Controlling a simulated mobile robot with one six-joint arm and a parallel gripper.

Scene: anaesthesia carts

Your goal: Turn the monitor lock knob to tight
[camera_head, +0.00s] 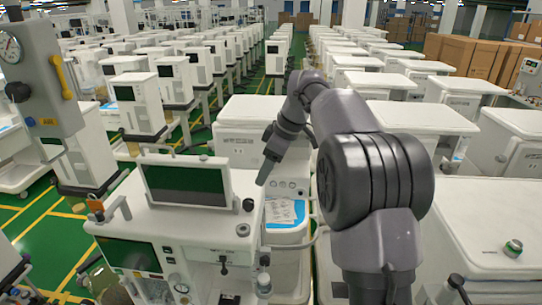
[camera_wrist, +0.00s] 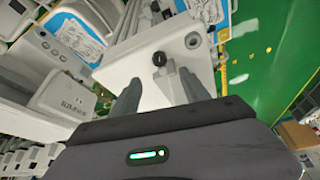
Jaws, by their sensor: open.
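The monitor (camera_head: 186,183) stands on the white cart (camera_head: 165,220) in front of me, its dark green screen facing me. A small black knob (camera_head: 248,204) stands on the cart top to the right of the monitor. I cannot tell for sure that it is the lock knob. My gripper (camera_head: 263,182) is above and slightly right of this knob, pointing down. In the wrist view a black knob (camera_wrist: 159,58) with a light mark shows beyond the fingertips, roughly in line with the gap. My gripper (camera_wrist: 150,82) is open and empty, apart from the knob.
A second low dark knob (camera_head: 243,229) sits nearer on the cart top. A blue tray with papers (camera_head: 284,214) is right of the cart. Another white cart (camera_head: 490,235) stands at the right. Rows of carts fill the background; green floor shows at left.

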